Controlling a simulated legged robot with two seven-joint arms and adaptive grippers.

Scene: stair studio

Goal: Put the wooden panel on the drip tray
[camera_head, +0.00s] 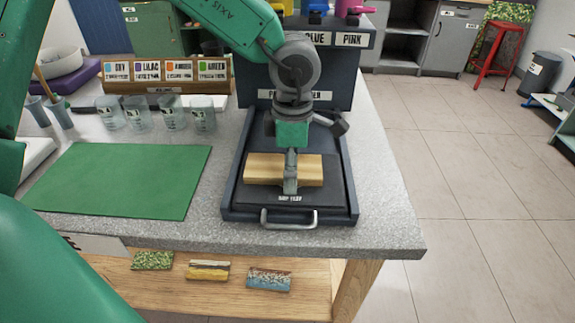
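The wooden panel (259,168) is a light, plain block lying crosswise over the black drip tray (232,205), within the tray's outline. I cannot tell whether it rests fully on the tray floor or is held just above it. My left gripper (290,180) points down over the panel's middle. One finger shows across the panel's near face; the other is hidden behind it, so its grip is unclear. The tray has a metal handle (289,224) at its near edge. My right gripper is out of view.
A dark dispenser (338,80) stands behind the tray. A green mat (120,180), clear cups (172,113) and a labelled wooden rack (165,88) are to the left. Patterned pieces (208,270) lie on a lower shelf. The counter's right edge is close to the tray.

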